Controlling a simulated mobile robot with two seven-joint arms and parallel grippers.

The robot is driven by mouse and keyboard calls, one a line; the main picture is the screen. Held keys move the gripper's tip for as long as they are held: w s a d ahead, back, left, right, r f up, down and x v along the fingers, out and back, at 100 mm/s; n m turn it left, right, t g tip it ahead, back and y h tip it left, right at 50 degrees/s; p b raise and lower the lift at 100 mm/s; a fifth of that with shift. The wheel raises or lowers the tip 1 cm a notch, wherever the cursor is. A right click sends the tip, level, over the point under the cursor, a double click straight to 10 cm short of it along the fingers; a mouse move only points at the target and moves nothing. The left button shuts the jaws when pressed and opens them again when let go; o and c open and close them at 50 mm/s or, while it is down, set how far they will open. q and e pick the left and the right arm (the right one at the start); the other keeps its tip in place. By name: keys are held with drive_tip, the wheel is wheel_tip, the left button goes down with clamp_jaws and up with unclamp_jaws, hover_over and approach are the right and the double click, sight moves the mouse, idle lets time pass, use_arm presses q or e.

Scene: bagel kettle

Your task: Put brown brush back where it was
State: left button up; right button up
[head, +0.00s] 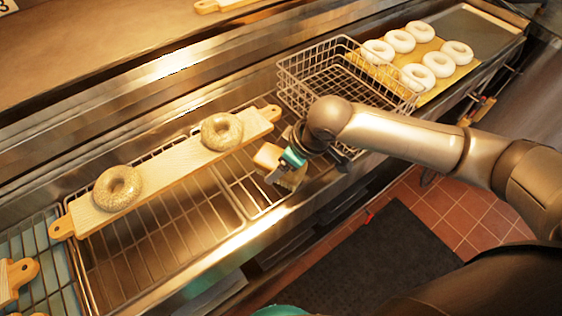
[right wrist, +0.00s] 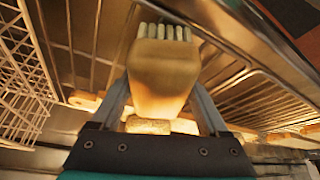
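The brown brush (right wrist: 165,75) has a tan wooden body and a row of pale bristles at its far end in the right wrist view. It sits between the two fingers of my right gripper (right wrist: 160,105), which appear to press on its sides. In the head view the brush (head: 268,156) is at my right gripper (head: 283,168), over the front edge of the wire rack, partly hidden by the gripper. I cannot tell whether it touches the rack. My left gripper's fingers are not in view.
A wooden board (head: 165,180) with two seeded bagels lies across the rack on the left. A wire basket (head: 322,58) stands behind my right gripper. Several white bagels lie on a tan board (head: 462,68) at the upper right. A dark mat (head: 365,265) lies on the tiled floor.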

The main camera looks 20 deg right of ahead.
drive_tip(key=o, duration=0.3)
drive_tip(key=shift+r, duration=0.1)
drive_tip(key=p+v, duration=0.2)
drive_tip(key=v, duration=1)
drive_tip(key=shift+r, duration=0.1)
